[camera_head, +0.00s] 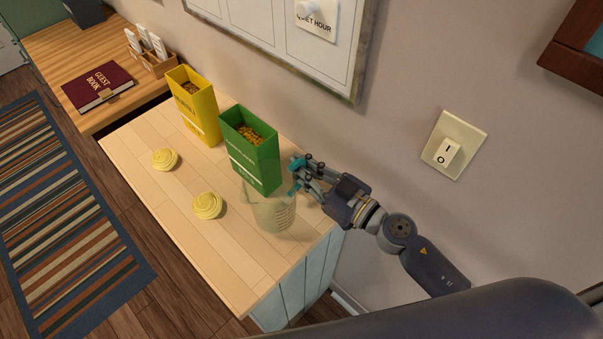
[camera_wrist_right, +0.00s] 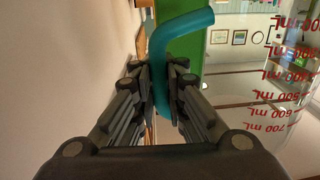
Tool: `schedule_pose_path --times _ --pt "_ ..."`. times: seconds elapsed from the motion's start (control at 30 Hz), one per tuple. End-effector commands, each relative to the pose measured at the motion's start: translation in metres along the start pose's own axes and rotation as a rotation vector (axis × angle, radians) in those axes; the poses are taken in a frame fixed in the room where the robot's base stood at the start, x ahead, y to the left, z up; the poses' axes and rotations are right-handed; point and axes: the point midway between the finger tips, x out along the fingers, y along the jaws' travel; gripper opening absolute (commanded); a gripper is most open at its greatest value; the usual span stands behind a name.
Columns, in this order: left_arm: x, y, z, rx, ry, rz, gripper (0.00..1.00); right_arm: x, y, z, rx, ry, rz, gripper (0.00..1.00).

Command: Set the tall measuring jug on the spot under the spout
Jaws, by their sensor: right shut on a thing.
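The tall measuring jug (camera_head: 273,212) is clear, with a teal handle and red ml markings. It stands upright at the near right end of the pale wooden counter, in front of the green box. I cannot tell whether its base touches the counter. My right gripper (camera_head: 296,174) is shut on the teal handle from the right. The right wrist view shows the handle (camera_wrist_right: 177,32) between the fingers (camera_wrist_right: 163,85) and the clear jug wall (camera_wrist_right: 262,95) to its right. I cannot make out a spout or a marked spot. My left gripper is out of view.
A green box (camera_head: 247,160) and a yellow box (camera_head: 201,119), both open-topped with contents, stand along the wall. Two pale yellow round things (camera_head: 207,205) (camera_head: 164,159) lie on the counter (camera_head: 237,260). A wall switch (camera_head: 447,150) is right. The counter's front strip is clear.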

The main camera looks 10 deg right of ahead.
Motion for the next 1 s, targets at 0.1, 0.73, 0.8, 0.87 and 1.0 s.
schedule_pose_path --times 0.1,0.73,0.8,0.87,1.0 --pt "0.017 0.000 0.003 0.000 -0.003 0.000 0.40 0.000 -0.001 0.022 0.005 -0.001 0.001 0.00" --pt "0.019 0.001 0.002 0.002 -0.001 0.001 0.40 -0.001 -0.001 0.027 0.001 -0.002 -0.001 0.32" --pt "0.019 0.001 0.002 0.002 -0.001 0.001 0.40 -0.001 -0.001 0.027 0.001 -0.002 -0.001 0.32" --pt "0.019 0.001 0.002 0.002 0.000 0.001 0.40 -0.001 -0.001 0.027 0.001 -0.002 -0.001 0.32" --pt "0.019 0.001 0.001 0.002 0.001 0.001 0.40 -0.001 -0.001 0.027 0.001 -0.002 -0.001 0.32"
